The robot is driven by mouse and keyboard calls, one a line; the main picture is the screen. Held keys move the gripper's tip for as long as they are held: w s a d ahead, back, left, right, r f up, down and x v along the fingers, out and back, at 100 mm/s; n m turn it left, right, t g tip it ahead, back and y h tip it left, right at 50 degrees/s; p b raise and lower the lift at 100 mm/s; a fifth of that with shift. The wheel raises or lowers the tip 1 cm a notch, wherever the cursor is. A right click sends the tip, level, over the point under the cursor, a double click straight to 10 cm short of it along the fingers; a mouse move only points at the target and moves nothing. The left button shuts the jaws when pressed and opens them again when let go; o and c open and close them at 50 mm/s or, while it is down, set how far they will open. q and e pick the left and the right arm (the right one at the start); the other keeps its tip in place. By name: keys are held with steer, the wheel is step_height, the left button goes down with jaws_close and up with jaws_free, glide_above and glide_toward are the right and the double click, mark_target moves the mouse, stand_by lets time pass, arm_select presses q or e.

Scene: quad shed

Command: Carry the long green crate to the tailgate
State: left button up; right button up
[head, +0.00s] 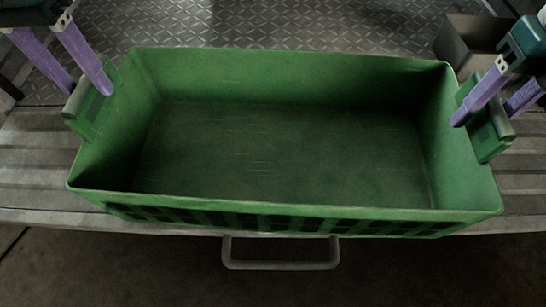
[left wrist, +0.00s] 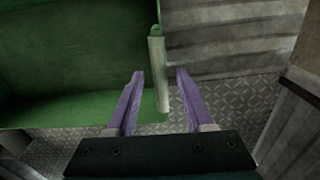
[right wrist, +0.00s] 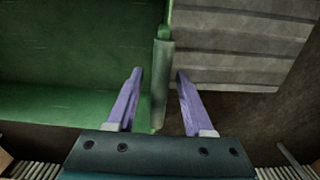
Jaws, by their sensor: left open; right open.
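The long green crate (head: 300,210) is empty and sits upright on a grey ribbed metal surface. My left gripper (head: 92,93) is open at the crate's left end. In the left wrist view the crate's end handle (left wrist: 157,70) lies between its two purple fingers, with a gap on each side. My right gripper (head: 484,116) is open at the right end. In the right wrist view the other end handle (right wrist: 162,80) lies between its fingers, also with gaps. The crate's underside is hidden.
The ribbed surface (head: 40,160) extends past both ends of the crate. A grey bar handle (head: 280,265) sticks out at its front edge. Diamond-plate floor (head: 270,25) lies behind the crate. A dark open box (head: 465,45) stands at the back right, near my right arm.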

arm_select(q)
step_height(320, 180, up, 8)
steer(key=shift+r, duration=0.35)
arm_select(e)
steer(key=shift+r, duration=0.1)
step_height(320, 180, up, 12)
steer(key=shift+f, duration=0.1)
arm_select(q)
steer(key=shift+r, duration=0.1)
arm_select(e)
steer(key=shift+a, duration=0.15)
